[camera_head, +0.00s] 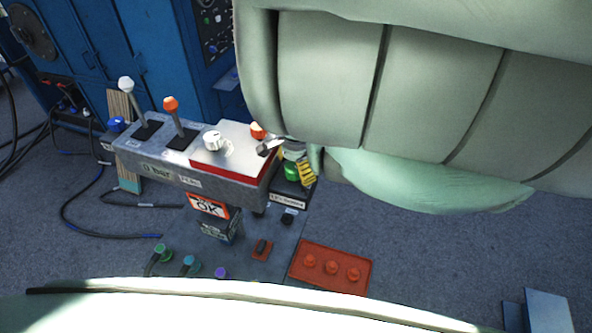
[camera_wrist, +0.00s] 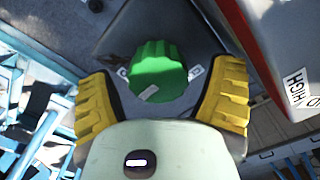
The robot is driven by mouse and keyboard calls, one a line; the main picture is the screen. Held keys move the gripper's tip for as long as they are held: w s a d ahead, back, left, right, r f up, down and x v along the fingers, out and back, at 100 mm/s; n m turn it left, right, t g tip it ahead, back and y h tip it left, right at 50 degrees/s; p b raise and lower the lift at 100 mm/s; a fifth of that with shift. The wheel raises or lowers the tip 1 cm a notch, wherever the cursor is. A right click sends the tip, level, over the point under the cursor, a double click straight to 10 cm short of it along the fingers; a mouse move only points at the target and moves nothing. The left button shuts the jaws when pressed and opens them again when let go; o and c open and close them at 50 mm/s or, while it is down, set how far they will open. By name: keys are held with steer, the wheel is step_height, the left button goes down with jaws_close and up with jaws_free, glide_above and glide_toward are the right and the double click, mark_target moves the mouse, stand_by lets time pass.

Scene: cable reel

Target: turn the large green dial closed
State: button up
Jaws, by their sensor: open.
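The large green dial (camera_wrist: 158,70) is in the middle of the wrist view, with a small light mark on its near face. My gripper (camera_wrist: 165,98) is open, with one yellow ribbed finger on each side of the dial and a gap on both sides. In the head view, the green dial (camera_head: 291,171) is small and partly hidden beside my gripper (camera_head: 306,172) and my arm. The arm covers much of the upper right there.
A grey control box (camera_head: 180,180) with white-knobbed and orange-knobbed levers, a white knob and a red-edged panel stands left of the dial. A red plate (camera_head: 330,267) with red knobs lies in front. A blue cabinet (camera_head: 90,60) stands behind. The floor at right is mostly clear.

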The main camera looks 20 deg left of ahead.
steer(key=c, duration=1.2)
steer(key=shift+n+b, duration=0.3)
steer(key=n+b, duration=0.2)
steer(key=n, duration=0.1)
steer(key=shift+f+n, duration=0.15)
steer(key=shift+n, duration=0.25)
steer(key=n+b, duration=0.2)
steer(key=n, duration=0.2)
steer(key=shift+a, duration=0.2)
steer(key=n, duration=0.5)
steer(key=shift+a+b, duration=0.15)
steer(key=shift+b, duration=0.2)
steer(key=shift+s+n, duration=0.1)
steer(key=shift+n, duration=2.1)
steer(key=shift+b, duration=0.3)
